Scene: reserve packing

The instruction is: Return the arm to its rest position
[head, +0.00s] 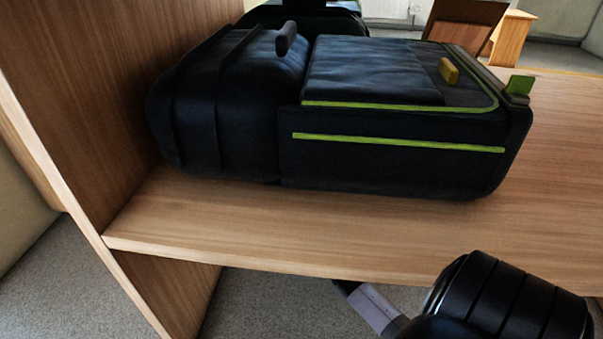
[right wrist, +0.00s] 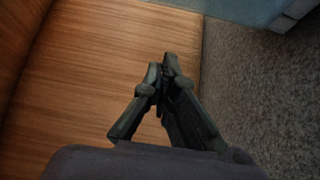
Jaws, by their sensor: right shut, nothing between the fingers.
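My right arm (head: 490,300) shows at the lower right of the head view, in front of the shelf's front edge and below its top. In the right wrist view my right gripper (right wrist: 166,75) is shut and empty, its fingertips together. Behind it are a wood-grain panel on the left and grey carpet on the right. The gripper touches nothing that I can see. My left gripper is in neither view.
A black backpack with green trim (head: 395,148) lies on the wooden shelf (head: 260,235), beside a dark rounded bag (head: 235,105). A tall wooden side panel (head: 80,100) stands at the left. Grey carpet (head: 60,275) is clear below. A blue-grey object (right wrist: 235,12) shows at the wrist view's top.

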